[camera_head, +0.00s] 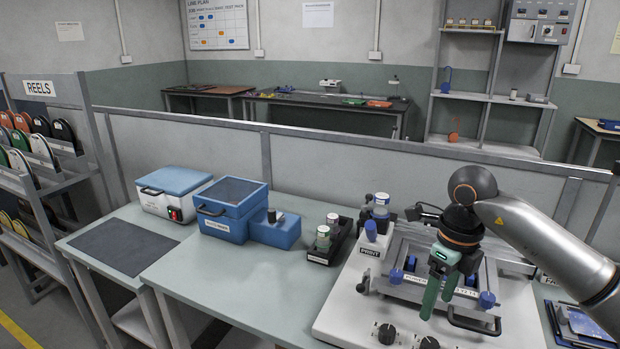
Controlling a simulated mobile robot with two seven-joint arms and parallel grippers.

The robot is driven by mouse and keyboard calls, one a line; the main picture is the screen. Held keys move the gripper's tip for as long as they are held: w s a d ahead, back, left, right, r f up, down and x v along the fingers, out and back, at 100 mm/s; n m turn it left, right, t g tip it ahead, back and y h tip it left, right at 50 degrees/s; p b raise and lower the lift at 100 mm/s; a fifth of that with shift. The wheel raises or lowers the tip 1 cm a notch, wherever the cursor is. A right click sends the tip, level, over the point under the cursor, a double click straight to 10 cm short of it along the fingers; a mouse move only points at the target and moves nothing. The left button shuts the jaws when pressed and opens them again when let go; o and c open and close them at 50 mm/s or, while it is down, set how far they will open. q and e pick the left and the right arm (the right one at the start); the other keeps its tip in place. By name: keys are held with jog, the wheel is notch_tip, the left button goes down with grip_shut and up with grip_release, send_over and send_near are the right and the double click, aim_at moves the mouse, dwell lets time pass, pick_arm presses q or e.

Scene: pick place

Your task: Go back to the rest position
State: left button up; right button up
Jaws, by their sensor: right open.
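My right gripper (440,292) comes in from the right, with green fingers pointing down. It is in front of the metal frame (408,245) of the white printer machine (345,300). The fingers are a little apart and I see nothing held between them. The gripper and its wrist hide part of the frame; whether the fingertips touch it cannot be told. My left gripper is not in view.
Jars (323,238) stand in a black holder left of the printer. A blue box (228,220) and a blue-lidded white box (165,205) stand further left. A low partition (320,165) runs behind the benches. The bench's front left (215,285) is clear.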

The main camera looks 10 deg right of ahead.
jog(key=s+a+f+g+y, duration=0.1)
jog(key=s+a+f+y, duration=0.15)
jog(key=a, duration=0.45)
jog(key=s+a+f+n+y, duration=0.1)
jog(key=a+y, duration=0.3)
jog(key=a, duration=0.2)
jog(key=s+a+f+g+y, duration=0.1)
jog(key=s+a+y, duration=0.15)
jog(key=a, duration=0.45)
jog(key=a+r+m+t+y+p, duration=0.2)
jog(key=a+r+m+t+y, duration=0.3)
jog(key=a+m+y, duration=0.4)
jog(key=w+d+f+m+t+h+p, duration=0.1)
jog(key=d+f+m+t+h, duration=0.55)
jog(key=m, duration=0.55)
jog(key=w+d+f+m+t+h, duration=0.1)
jog(key=d+f+m+t+h, duration=0.5)
jog(key=m, duration=0.6)
jog(key=s+d+f+m+g+h, duration=0.1)
jog(key=s+d+f+m+g, duration=0.1)
jog(key=s+f, duration=0.5)
jog(key=s+d+f+m+g+h, duration=0.2)
jog(key=s+d+f+m+g, duration=0.1)
jog(key=s+f, duration=0.5)
jog(key=f+m+g, duration=0.1)
jog(key=m, duration=0.1)
jog(key=shift+f+m+p, duration=0.25)
jog(key=shift+m+p, duration=0.1)
jog(key=shift+m, duration=0.05)
jog(key=shift+h, duration=0.25)
